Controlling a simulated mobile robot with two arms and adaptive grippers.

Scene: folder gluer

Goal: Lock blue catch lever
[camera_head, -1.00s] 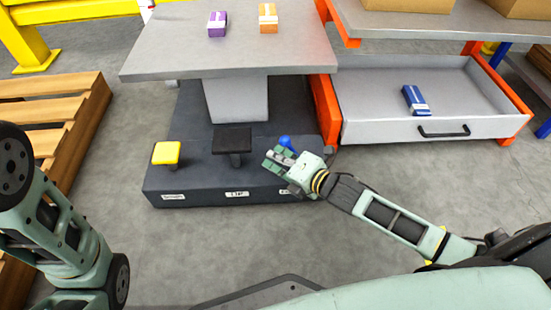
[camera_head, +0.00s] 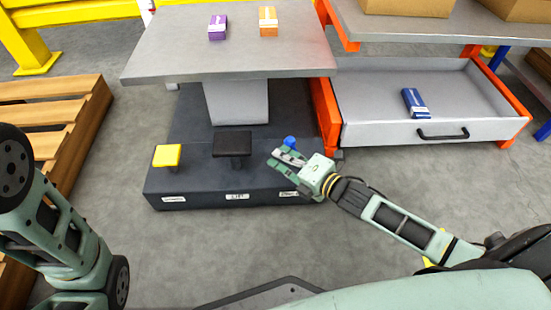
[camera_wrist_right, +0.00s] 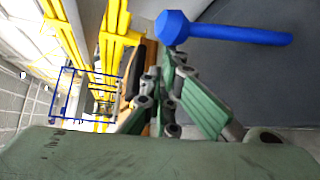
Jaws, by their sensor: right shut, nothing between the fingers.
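The blue catch lever (camera_head: 290,142) stands on the right part of the dark base, its knob showing just behind my right gripper. In the right wrist view the blue lever (camera_wrist_right: 235,34) runs across the top, with a faceted knob at its left end. My right gripper (camera_head: 277,161) is shut and empty, right beside the lever. In the right wrist view its fingers (camera_wrist_right: 165,85) sit below the knob; I cannot tell whether they touch it. The lower part of the lever is hidden in the head view. My left gripper is out of view; only my left arm shows.
The dark base (camera_head: 215,190) also carries a yellow pedal (camera_head: 167,155) and a black pedal (camera_head: 232,143). A grey table (camera_head: 170,50) above it holds a purple box (camera_head: 218,27) and an orange box (camera_head: 268,20). An open drawer (camera_head: 380,132) with a blue box (camera_head: 415,103) is to the right.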

